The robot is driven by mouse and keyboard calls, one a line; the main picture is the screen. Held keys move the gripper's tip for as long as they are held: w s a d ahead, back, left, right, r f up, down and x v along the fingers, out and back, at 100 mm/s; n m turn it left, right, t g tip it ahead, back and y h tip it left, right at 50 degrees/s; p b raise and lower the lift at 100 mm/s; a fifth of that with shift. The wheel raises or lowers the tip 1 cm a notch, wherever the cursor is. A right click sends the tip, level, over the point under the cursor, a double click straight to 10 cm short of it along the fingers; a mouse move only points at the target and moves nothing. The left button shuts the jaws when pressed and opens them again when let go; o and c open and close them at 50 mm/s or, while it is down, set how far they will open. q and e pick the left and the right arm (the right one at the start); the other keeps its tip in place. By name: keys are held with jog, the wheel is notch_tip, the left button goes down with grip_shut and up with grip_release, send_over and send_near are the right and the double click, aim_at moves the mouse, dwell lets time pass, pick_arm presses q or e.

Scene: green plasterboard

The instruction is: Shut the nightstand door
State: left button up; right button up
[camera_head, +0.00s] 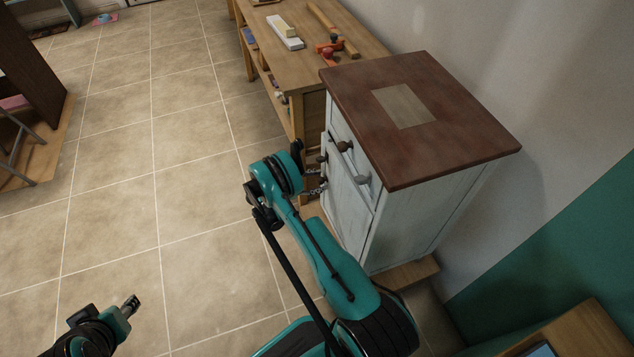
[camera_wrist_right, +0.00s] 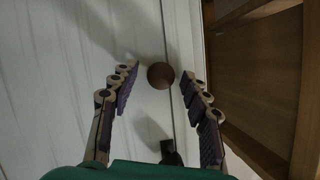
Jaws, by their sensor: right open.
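The nightstand (camera_head: 430,210) has white painted sides and a brown top, and stands against the wall at the right in the head view. Its front carries dark knobs, and the white door (camera_head: 348,211) is below the drawer. My right gripper (camera_head: 321,175) is at the door's front, partly hidden by its own wrist. In the wrist view, its open fingers (camera_wrist_right: 160,80) stand on either side of a round brown knob (camera_wrist_right: 160,75) on a white panel. I cannot tell whether they touch it, or how far the door is ajar. My left gripper (camera_head: 131,306) is low at the left, away from the nightstand.
A wooden workbench (camera_head: 290,60) with tools and blocks stands behind the nightstand. A dark brown piece of furniture (camera_head: 28,65) is at the far left. The tiled floor (camera_head: 150,180) between is clear. A wooden surface (camera_head: 575,335) is at the lower right.

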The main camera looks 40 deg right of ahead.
grip_shut()
jog(key=shift+s+d+m+g, duration=0.15)
jog(key=shift+d+m+g, duration=0.25)
jog(key=shift+d, duration=0.6)
jog(key=shift+a, duration=0.1)
grip_release()
jog(key=v, duration=1.2)
jog(key=shift+r, duration=0.2)
